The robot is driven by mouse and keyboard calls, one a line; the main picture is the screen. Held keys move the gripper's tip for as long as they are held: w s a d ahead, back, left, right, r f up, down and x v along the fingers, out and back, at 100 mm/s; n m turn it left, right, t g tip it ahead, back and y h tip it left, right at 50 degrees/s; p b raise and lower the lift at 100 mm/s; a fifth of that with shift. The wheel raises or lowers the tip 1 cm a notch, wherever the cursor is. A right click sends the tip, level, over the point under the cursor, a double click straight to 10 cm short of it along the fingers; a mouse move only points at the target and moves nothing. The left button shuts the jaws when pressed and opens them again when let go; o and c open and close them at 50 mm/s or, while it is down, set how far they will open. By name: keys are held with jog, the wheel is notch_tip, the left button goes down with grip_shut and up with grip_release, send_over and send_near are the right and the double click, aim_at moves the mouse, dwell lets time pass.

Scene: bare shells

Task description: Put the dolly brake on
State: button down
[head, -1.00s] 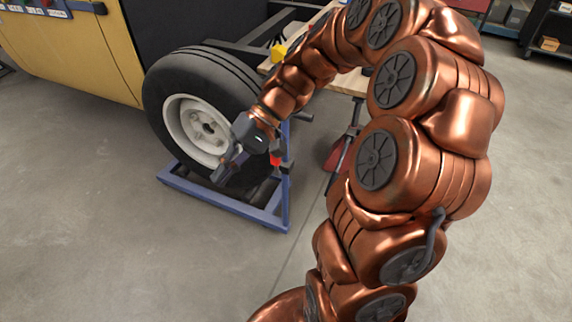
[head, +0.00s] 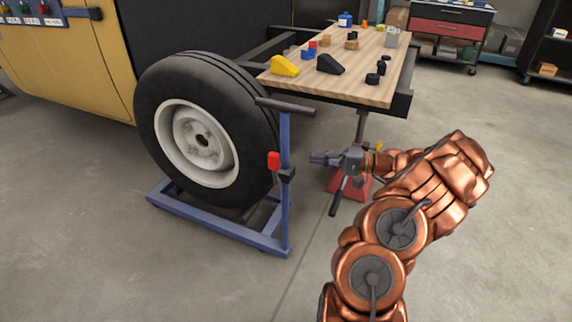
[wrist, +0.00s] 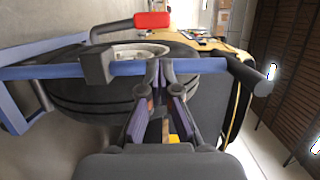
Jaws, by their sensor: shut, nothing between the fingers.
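The blue dolly (head: 215,222) stands on the floor under a large black wheel (head: 205,135) with a white rim. Its upright post has a dark push handle (head: 285,106) on top. A red grip (head: 273,161) on a dark block (head: 287,174) sits on the post; I take it for the brake lever. My gripper (head: 314,158) is right of the post, shut and empty, pointing left towards it. In the wrist view the shut fingertips (wrist: 160,66) appear close to the blue post (wrist: 205,66), and the red grip (wrist: 153,19) lies beyond it. Whether they touch the post is unclear.
A wooden-topped table (head: 350,88) behind the dolly holds yellow and black wedges and small parts. A red stand (head: 352,186) is behind my gripper. A yellow panel (head: 85,60) stands at left. The foreground floor is clear.

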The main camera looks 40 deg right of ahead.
aim_at(276, 169)
jog(key=shift+d+f, duration=0.2)
jog(key=shift+d, duration=0.15)
jog(key=b+x, duration=0.2)
jog(key=x, duration=0.8)
jog(key=shift+f, duration=0.1)
jog(key=shift+a+b, duration=0.25)
jog(key=shift+b, duration=0.45)
